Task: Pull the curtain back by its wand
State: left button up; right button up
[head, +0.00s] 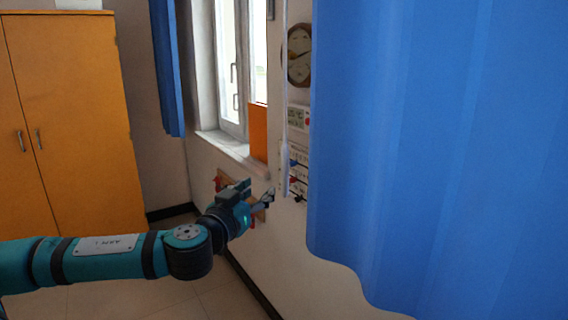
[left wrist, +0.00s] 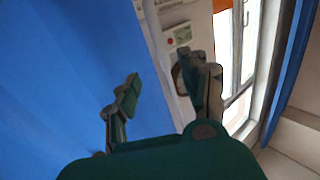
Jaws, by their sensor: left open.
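The blue curtain (head: 430,130) hangs across the right side of the head view and fills the left of the left wrist view (left wrist: 60,70). Its thin white wand (head: 285,120) hangs upright just left of the curtain's edge. My left gripper (head: 261,191) is open, close to the wand's lower end and slightly left of it in the head view. In the left wrist view, the two fingers (left wrist: 172,80) stand apart, with a pale strip, probably the wand, running between them. Contact with it cannot be told. My right gripper is not in view.
Behind the wand, the wall carries a round clock (head: 299,55), a small panel (head: 298,118) and hooks. A window (head: 230,70) with a sill and another blue curtain (head: 168,80) is further left. An orange cabinet (head: 75,120) stands at far left.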

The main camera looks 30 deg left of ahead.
pick_arm(q)
jog(key=p, duration=0.3)
send_near(283, 169)
jog(key=w, duration=0.2)
jog(key=w+a+p, duration=0.1)
jog(key=w, duration=0.2)
jog(key=w+p, duration=0.1)
jog(key=w, duration=0.1)
jog(key=shift+w+a+r, duration=0.15)
jog(key=shift+w+a, duration=0.05)
jog(key=shift+w, duration=0.1)
jog(key=shift+w+a+p, duration=0.25)
jog(key=shift+w+p, duration=0.15)
jog(key=shift+w, duration=1.1)
jog(key=shift+w+a+f, duration=0.1)
jog(key=shift+w+f, duration=0.1)
jog(key=shift+f, duration=0.1)
grip_shut()
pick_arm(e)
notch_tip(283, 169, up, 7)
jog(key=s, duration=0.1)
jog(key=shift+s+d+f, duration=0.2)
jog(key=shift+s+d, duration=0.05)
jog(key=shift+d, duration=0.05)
pick_arm(q)
jog(key=shift+w+f, duration=0.1)
jog(key=shift+w, duration=0.1)
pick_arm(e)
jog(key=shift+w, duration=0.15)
